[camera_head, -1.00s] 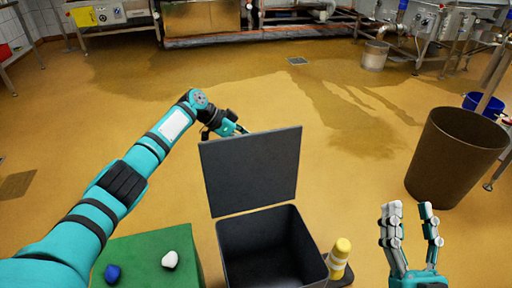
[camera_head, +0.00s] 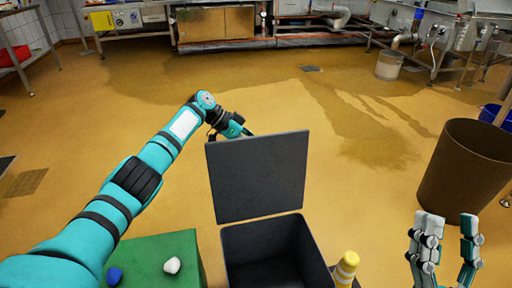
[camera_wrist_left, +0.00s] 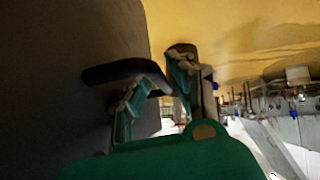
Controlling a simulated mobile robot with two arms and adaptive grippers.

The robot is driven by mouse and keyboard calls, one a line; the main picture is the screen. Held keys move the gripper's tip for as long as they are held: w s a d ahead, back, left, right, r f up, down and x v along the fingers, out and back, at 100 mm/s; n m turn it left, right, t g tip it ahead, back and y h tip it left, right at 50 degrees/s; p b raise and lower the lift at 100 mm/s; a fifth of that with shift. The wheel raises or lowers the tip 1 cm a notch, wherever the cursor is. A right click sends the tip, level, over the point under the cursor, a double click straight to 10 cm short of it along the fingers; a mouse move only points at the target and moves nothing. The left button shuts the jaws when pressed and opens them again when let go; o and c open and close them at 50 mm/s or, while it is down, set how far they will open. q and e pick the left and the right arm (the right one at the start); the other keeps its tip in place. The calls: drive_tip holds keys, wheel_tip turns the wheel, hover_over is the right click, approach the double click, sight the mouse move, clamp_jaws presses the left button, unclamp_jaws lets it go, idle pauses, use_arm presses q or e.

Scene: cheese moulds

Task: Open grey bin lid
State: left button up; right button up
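The grey bin (camera_head: 226,260) stands open at the bottom centre of the head view. Its dark grey lid (camera_head: 258,178) stands nearly upright at the bin's far edge. My left arm reaches around the lid's left side, and its gripper (camera_head: 246,133) is partly hidden behind the lid. In the left wrist view, the left gripper (camera_wrist_left: 165,65) has its fingers apart beside the lid's dark surface (camera_wrist_left: 70,60). A dark bar lies by the left fingertip; I cannot tell whether it is a handle. My right gripper (camera_head: 450,218) is open and empty at the lower right, away from the bin.
A green block (camera_head: 185,245) with a white lump (camera_head: 172,265) and a blue lump (camera_head: 114,276) stands left of the bin. A yellow-white bottle (camera_head: 346,268) stands right of it. A large brown bin (camera_head: 465,170) stands at right. The floor beyond the lid is clear.

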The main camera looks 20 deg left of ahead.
use_arm(q)
drive_tip(key=shift+a, duration=0.1)
drive_tip(key=v, duration=1.2)
